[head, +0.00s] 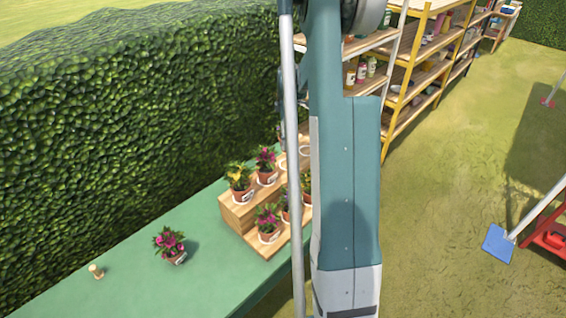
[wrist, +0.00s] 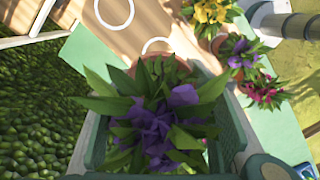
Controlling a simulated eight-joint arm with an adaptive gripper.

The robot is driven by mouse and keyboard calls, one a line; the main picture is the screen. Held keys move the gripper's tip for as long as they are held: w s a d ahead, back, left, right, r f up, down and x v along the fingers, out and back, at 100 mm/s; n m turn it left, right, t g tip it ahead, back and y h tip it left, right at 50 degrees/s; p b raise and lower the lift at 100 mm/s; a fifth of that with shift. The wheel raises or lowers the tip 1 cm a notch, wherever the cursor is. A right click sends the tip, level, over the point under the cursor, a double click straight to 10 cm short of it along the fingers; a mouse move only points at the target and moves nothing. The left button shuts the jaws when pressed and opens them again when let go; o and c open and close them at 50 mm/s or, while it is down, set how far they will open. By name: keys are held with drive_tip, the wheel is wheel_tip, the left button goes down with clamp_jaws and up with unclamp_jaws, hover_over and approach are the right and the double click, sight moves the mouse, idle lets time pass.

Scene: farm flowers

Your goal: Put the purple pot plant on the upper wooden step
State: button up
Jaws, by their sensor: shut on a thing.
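The purple pot plant (wrist: 160,118) fills the middle of the wrist view, with purple flowers, green leaves and an orange-brown pot rim. My gripper (wrist: 158,100) is shut on it, one teal finger on each side. The wooden step (wrist: 185,42) with white ring marks (wrist: 157,45) lies beyond the pot; whether the pot touches it I cannot tell. In the head view, the upper wooden step (head: 236,214) bears a yellow-flowered plant (head: 240,178) and a magenta one (head: 266,160). My arm hides the gripper and held plant there.
The lower step (head: 264,249) holds several potted plants, including a pink one (head: 268,222). A hedge (head: 110,140) runs behind; shelves (head: 410,85) stand beyond.

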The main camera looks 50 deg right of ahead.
drive_tip(key=shift+f, duration=2.7)
drive_tip(key=shift+f, duration=0.1)
drive_tip(key=shift+f+p, duration=0.3)
drive_tip(key=shift+f, duration=1.5)
drive_tip(key=shift+f, duration=0.15)
drive_tip(key=o, duration=1.1)
drive_tip(key=shift+r, duration=0.2)
drive_tip(key=shift+r+b, duration=0.3)
drive_tip(key=shift+r, duration=5.7)
